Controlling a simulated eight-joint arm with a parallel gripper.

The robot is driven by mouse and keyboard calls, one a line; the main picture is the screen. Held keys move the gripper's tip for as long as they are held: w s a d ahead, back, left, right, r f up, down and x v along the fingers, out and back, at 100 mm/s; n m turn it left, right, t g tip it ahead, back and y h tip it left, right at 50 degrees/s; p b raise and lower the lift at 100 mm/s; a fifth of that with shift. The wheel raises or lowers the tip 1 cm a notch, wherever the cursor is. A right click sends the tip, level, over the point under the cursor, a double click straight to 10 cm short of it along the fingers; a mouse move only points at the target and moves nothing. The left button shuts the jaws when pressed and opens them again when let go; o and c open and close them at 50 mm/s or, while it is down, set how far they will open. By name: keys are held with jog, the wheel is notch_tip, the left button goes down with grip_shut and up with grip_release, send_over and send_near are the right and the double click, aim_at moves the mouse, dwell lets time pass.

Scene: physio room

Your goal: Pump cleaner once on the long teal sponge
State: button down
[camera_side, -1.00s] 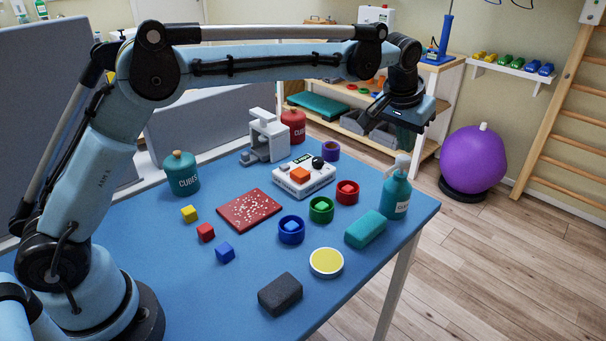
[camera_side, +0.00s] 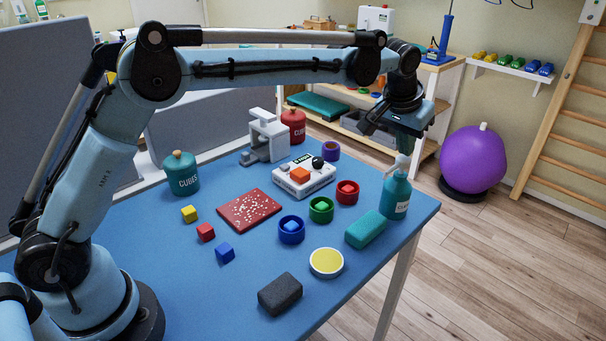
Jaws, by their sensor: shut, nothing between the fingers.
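The teal cleaner bottle (camera_side: 395,197) stands upright near the right edge of the blue table, with a pale pump head (camera_side: 402,163) on top. The long teal sponge (camera_side: 366,230) lies on the table just in front of the bottle, to its lower left. My gripper (camera_side: 404,146) is shut and empty, pointing down directly over the pump head. Its tips are at or just above the head; I cannot tell whether they touch. The gripper partly overlaps the top of the pump head.
A dark grey sponge (camera_side: 280,293) and a yellow-topped round tub (camera_side: 326,262) lie nearer the front. Red (camera_side: 347,192), green (camera_side: 321,210) and blue (camera_side: 291,230) cups stand left of the bottle. A red speckled mat (camera_side: 249,210) lies farther left. The table's right edge is close to the bottle.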

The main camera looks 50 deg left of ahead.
jog(key=shift+f, duration=0.85)
jog(key=shift+r, duration=1.3)
notch_tip(320, 180, up, 6)
dwell(0.4)
